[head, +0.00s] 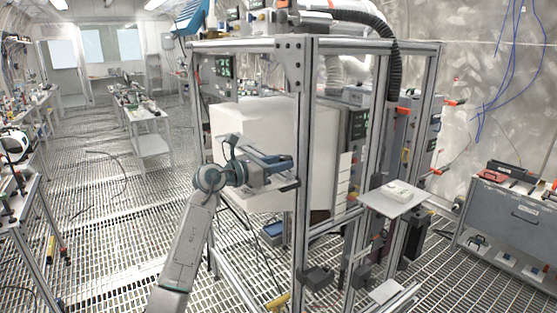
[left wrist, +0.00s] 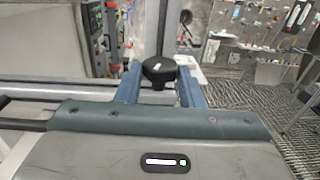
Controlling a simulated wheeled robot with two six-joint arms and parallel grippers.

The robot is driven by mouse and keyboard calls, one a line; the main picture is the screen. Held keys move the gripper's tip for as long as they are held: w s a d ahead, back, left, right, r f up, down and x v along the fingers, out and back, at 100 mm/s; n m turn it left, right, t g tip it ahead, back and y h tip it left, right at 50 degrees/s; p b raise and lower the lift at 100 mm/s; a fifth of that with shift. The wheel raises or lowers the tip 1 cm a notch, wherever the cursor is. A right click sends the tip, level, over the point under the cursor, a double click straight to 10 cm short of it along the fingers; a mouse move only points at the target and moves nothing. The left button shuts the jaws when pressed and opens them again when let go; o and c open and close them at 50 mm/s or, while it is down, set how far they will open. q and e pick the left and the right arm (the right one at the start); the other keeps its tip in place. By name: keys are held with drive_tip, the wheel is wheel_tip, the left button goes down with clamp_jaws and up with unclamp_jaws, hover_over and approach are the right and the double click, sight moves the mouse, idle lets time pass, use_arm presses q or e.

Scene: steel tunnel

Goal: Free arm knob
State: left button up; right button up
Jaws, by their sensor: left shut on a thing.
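A black knob (left wrist: 159,70) with a small pale mark on top sits between the two blue fingers of my left gripper (left wrist: 160,84) in the left wrist view. The fingers are shut on it, one on each side. A dark upright rod or post rises behind the knob. In the head view my left gripper (head: 284,174) reaches to the right, at the front corner post (head: 302,130) of the metal frame. I cannot make out the knob there; the gripper and post seem to hide it. My right gripper is not in view.
The frame holds a large pale box (head: 255,130) and instrument panels. A small white shelf (head: 392,203) juts out on the right. A grey cabinet (head: 515,215) stands at the far right. A workbench (head: 25,215) is on the left; the grated floor between is mostly open.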

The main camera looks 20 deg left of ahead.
use_arm(q)
drive_tip(key=n+t+y+p, duration=0.2)
drive_tip(key=y+p, duration=0.1)
drive_tip(key=n+y+p, duration=0.1)
drive_tip(key=shift+s+d+r+n+t+y+p, duration=0.2)
drive_tip(key=shift+s+d+n+t+y+p, duration=0.1)
drive_tip(key=shift+d+t+y+p, duration=0.1)
drive_tip(key=n+y+p, duration=0.1)
drive_tip(key=n+t+y+p, duration=0.1)
drive_tip(key=shift+d+f+y, duration=0.15)
drive_tip(key=shift+y, duration=0.55)
drive_tip(key=shift+f, duration=0.1)
drive_tip(key=o, duration=1)
drive_tip(key=shift+s, duration=0.1)
